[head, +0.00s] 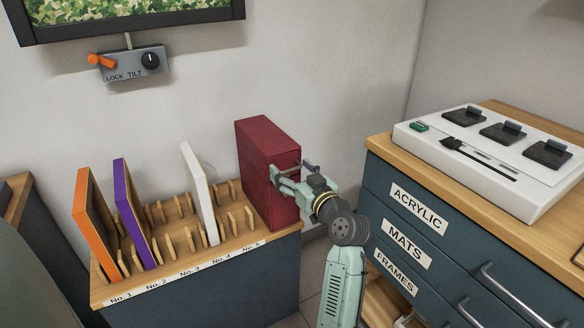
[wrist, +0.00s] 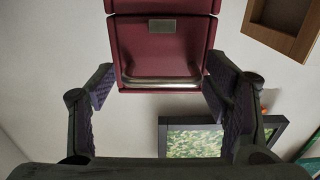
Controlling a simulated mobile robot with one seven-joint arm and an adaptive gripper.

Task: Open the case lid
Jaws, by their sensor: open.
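The dark red case (head: 262,165) stands upright at the right end of the wooden rack, and its lid looks shut. In the wrist view the case (wrist: 160,50) shows a seam near the top of the picture, a small metal plate (wrist: 161,27) and a metal bar (wrist: 162,82) along one edge. My gripper (head: 293,172) is at the right-hand face of the case. In the wrist view my gripper (wrist: 163,90) is open, with one finger on each side of the bar's edge. I cannot tell whether either finger touches the case.
The rack (head: 185,262) holds an orange panel (head: 84,215), a purple panel (head: 130,208) and a white panel (head: 196,185) left of the case. A drawer cabinet (head: 400,235) with a white control console (head: 490,150) stands close at the right. A lock/tilt box (head: 130,65) hangs on the wall.

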